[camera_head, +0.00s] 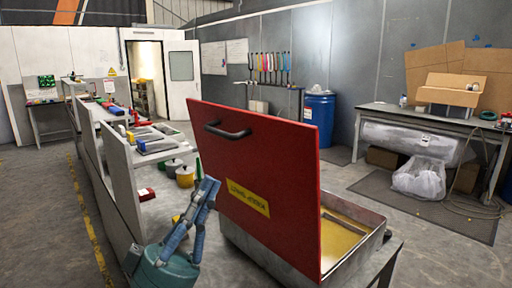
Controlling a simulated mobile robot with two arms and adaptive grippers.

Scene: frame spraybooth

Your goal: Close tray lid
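The red tray lid (265,170) stands raised and steeply tilted, with a black handle (228,131) near its top and a yellow label (248,198) low on its face. The grey metal tray (368,246) under it is open on its right side and shows a yellowish inside with a bar-like piece. My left gripper (210,186) has blue fingers pointing up, just left of the lid's lower left edge in the picture. Its fingertips are together with nothing seen between them, and it is below the handle. I cannot tell whether it touches the lid. My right gripper is out of view.
A blue barrel (320,118) stands behind the lid. A table (425,118) with cardboard is at right. Floor between is free.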

